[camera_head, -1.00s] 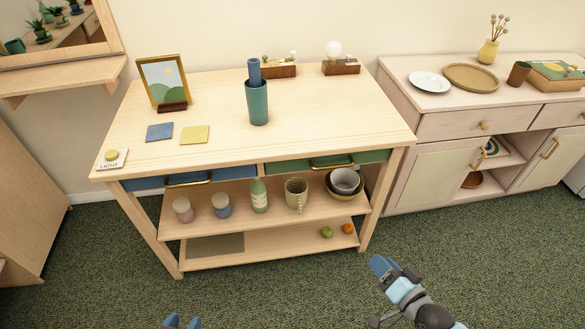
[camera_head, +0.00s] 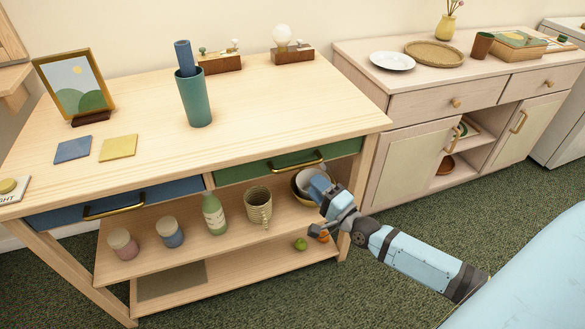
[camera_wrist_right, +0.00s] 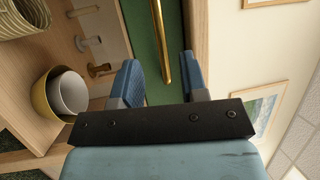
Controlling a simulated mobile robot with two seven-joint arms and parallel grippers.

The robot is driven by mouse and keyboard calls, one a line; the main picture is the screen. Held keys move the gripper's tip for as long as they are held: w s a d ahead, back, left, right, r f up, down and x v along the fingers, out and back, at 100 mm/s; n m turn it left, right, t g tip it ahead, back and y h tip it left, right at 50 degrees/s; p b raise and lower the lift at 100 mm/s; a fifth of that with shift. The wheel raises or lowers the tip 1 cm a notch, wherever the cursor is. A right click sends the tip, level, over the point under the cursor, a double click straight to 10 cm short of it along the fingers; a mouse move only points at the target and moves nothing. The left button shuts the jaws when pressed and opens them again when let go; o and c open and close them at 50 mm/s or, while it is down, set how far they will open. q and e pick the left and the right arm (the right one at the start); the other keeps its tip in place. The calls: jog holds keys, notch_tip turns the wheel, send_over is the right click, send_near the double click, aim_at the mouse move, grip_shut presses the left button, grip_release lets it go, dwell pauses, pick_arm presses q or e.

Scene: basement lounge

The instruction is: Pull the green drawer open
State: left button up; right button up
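The green drawer (camera_head: 240,172) is in the right half of the wooden table's front, under the tabletop. It looks closed, its front about level with the table edge. A brass bar handle (camera_head: 298,161) runs along it. My right gripper (camera_head: 322,188) is below and in front of the drawer's right end, apart from it. In the right wrist view the gripper (camera_wrist_right: 162,76) is open and empty. The brass handle (camera_wrist_right: 161,40) stands ahead, lined up with the gap between the fingers, with the green front (camera_wrist_right: 140,25) behind it. My left gripper is out of view.
A blue drawer (camera_head: 150,193) with its own brass handle is to the left. The shelf below holds jars, a bottle (camera_head: 214,215), a ribbed mug (camera_head: 258,207) and nested bowls close to my right gripper. A cabinet (camera_head: 410,150) stands to the right.

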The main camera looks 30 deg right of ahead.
aim_at(295, 167)
jog(key=b+x, duration=0.1)
jog(key=x, duration=0.7)
jog(key=shift+w, duration=0.4)
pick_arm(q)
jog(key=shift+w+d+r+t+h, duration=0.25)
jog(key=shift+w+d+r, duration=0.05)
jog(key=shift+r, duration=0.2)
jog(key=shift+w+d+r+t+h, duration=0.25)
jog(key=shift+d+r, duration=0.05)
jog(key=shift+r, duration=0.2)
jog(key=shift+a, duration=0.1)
pick_arm(e)
grip_shut()
